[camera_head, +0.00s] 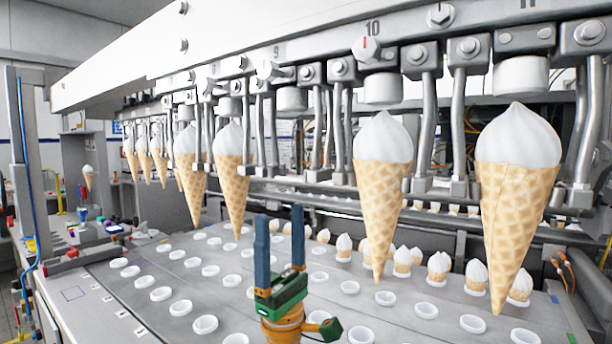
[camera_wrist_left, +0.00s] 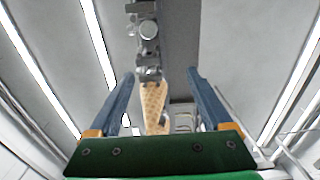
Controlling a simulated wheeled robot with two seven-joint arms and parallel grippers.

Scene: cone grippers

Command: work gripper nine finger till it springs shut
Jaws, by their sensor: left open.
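Gripper nine (camera_head: 292,98) is the station under the "9" on the overhead beam in the head view. Its metal fingers hang on either side of a white cylinder, and I see no cone between them. I cannot tell whether it is sprung shut. My left gripper (camera_head: 279,212) is low in front of it, pointing up, with blue fingers apart and nothing between them. It is well below the row, touching nothing that I can see. In the left wrist view its fingers (camera_wrist_left: 160,73) frame a waffle cone (camera_wrist_left: 153,105) that looks farther off. My right gripper is not in view.
White-topped cones hang in the row: one under "10" (camera_head: 382,190), one under "11" (camera_head: 512,200), others to the left (camera_head: 234,180). A grey deck (camera_head: 110,300) with round white holders and small cones lies below. A grey rail (camera_head: 330,190) runs behind.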

